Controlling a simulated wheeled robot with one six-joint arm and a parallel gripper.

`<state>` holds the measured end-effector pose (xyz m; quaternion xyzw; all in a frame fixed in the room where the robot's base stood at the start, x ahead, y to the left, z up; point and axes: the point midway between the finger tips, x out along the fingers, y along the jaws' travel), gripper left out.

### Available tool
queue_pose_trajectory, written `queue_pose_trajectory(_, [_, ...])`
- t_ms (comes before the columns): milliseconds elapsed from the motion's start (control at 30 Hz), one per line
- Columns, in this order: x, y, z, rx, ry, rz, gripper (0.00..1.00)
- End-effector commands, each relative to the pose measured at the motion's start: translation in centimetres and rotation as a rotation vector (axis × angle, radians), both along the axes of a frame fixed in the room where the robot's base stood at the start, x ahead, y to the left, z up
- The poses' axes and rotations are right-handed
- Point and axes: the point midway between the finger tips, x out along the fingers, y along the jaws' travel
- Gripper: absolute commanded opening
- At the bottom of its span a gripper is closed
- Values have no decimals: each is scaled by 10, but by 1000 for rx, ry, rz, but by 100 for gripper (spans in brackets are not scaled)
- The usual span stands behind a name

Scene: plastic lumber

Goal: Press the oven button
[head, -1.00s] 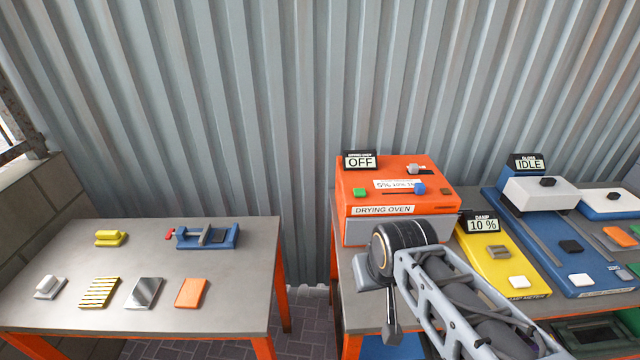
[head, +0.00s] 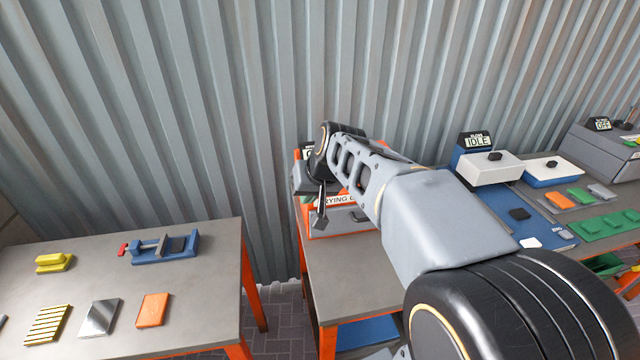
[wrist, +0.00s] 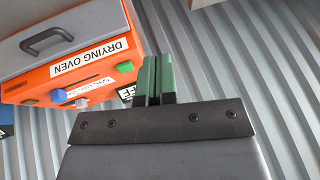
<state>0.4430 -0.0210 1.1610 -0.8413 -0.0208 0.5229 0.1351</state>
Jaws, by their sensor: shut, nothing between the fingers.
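The orange drying oven (wrist: 35,88) appears upside down at the left of the wrist view, with its name label and a grey drawer handle. Its green button (wrist: 125,67) shows just left of my fingers, with a gap between. A blue slider knob (wrist: 59,96) lies further left. My gripper (wrist: 156,62) has its green fingers closed together, empty, partly covering a sign that seems to read OFF. In the head view my arm hides most of the oven (head: 345,222) and its button. The fingers are not clearly visible there.
A left table (head: 200,285) holds a blue vise (head: 165,248), a yellow block (head: 55,262) and several flat samples. Right of the oven, the bench carries a blue machine marked IDLE (head: 478,141) and a grey machine (head: 600,150). A corrugated wall stands close behind.

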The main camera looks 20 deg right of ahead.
Motion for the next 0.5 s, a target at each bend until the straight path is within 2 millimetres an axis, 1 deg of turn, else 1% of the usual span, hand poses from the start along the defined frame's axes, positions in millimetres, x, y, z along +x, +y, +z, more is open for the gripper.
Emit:
queue_pose_trajectory(33, [27, -13, 4, 39, -18, -28, 0])
queue_pose_trajectory(100, [59, -29, 10, 90, -52, -55, 0])
queue_pose_trajectory(200, [97, -52, 16, 150, -102, -87, 0])
queue_pose_trajectory(300, [125, -73, 19, 196, -145, -113, 0])
queue_pose_trajectory(333, [132, -79, 20, 206, -157, -121, 0])
queue_pose_trajectory(400, [144, -89, 21, 226, -179, -131, 0])
queue_pose_trajectory(500, [155, -100, 21, 243, -200, -142, 0])
